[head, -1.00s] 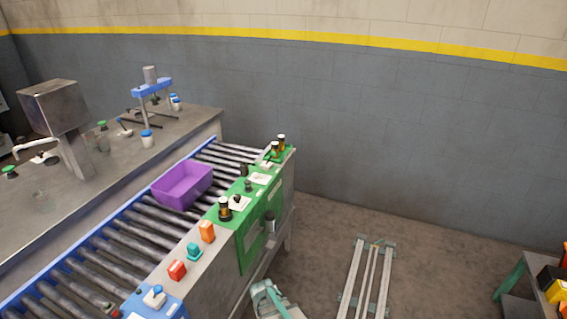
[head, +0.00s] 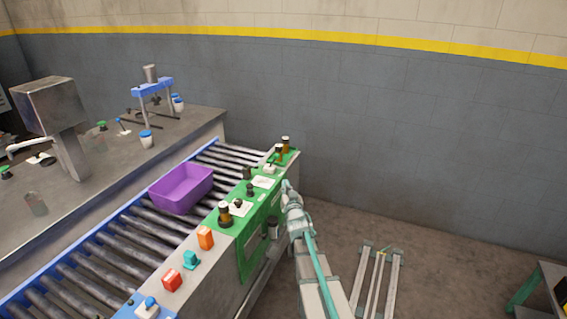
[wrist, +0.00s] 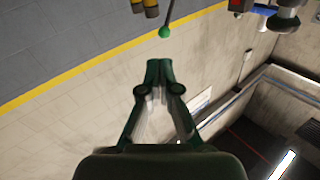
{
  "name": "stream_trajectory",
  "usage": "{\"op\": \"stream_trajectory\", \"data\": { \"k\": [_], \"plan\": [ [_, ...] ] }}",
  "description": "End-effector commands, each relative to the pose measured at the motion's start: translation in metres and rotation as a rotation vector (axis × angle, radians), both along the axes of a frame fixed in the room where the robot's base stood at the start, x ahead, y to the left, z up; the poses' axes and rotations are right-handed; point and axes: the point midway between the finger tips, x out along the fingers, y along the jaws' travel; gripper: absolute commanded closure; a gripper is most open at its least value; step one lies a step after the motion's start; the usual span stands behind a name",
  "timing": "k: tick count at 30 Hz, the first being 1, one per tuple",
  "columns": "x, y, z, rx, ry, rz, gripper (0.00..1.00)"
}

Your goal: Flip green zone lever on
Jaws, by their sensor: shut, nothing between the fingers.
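The green zone panel (head: 262,207) lies along the right side of the roller conveyor in the head view, with dark knobs, white plates and amber-and-black lamps on it. In the wrist view a thin dark rod with a green ball tip (wrist: 165,32) shows just beyond my fingertips, apart from them; it looks like a lever. I cannot pick it out clearly in the head view. My gripper (head: 287,186) is at the right edge of the green panel, near its far end. In the wrist view my gripper (wrist: 159,64) has its fingertips together with nothing between them.
A purple bin (head: 181,188) sits on the rollers. Orange, teal and red controls (head: 189,260) are on the nearer grey panel. A steel table (head: 95,165) with cups and a blue stand is at left. Floor rails (head: 378,285) lie at right. The wall is behind.

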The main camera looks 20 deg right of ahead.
Motion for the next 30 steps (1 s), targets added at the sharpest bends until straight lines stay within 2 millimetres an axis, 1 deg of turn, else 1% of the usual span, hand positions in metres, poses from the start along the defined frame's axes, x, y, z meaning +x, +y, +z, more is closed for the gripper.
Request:
{"op": "stream_trajectory", "data": {
  "k": [1, 4, 14, 19, 23, 26, 30],
  "plan": [
    [0.000, 0.001, 0.004, 0.000, -0.022, 0.006, 1.00],
    [-0.001, 0.003, 0.010, 0.007, -0.049, 0.013, 1.00],
    [0.000, 0.003, 0.010, 0.014, -0.052, 0.015, 1.00],
    [0.004, 0.002, 0.010, 0.014, -0.052, 0.015, 1.00],
    [0.014, 0.000, 0.012, 0.014, -0.052, 0.015, 1.00],
    [0.026, -0.003, 0.013, 0.014, -0.052, 0.015, 1.00],
    [0.050, -0.009, 0.016, 0.013, -0.051, 0.015, 1.00]
  ]
}}
